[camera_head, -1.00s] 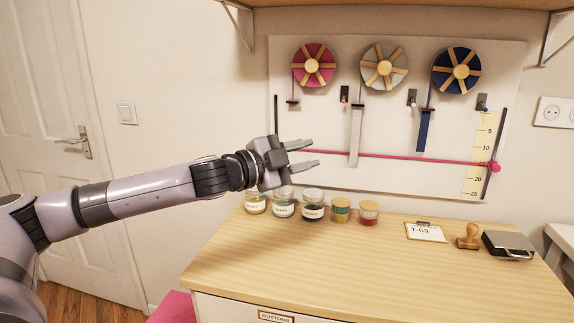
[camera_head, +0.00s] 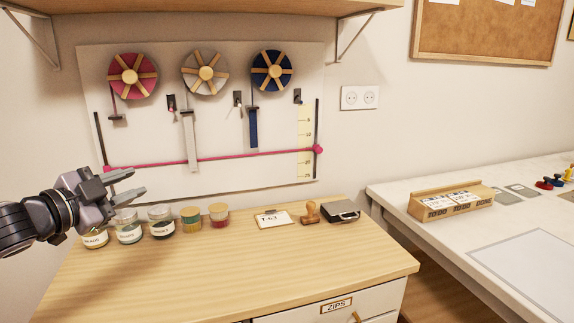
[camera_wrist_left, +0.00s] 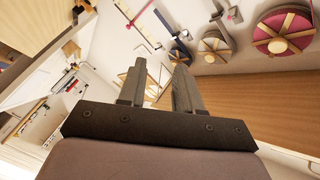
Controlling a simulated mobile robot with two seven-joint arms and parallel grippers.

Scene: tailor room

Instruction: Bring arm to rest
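My left gripper (camera_head: 132,184) is at the left of the head view, raised in front of the wall board and above the jars on the wooden dresser. Its two grey fingers are apart with nothing between them. The left wrist view also shows the two fingers (camera_wrist_left: 158,90) spread and empty. My right gripper is in neither view.
Several jars and spools (camera_head: 161,222) line the dresser's back left. A clipboard (camera_head: 273,218), stamp (camera_head: 310,213) and dark box (camera_head: 342,211) sit farther right. The wall board (camera_head: 240,175) carries ribbon reels. A white table (camera_head: 440,232) stands right. The dresser top's front is clear.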

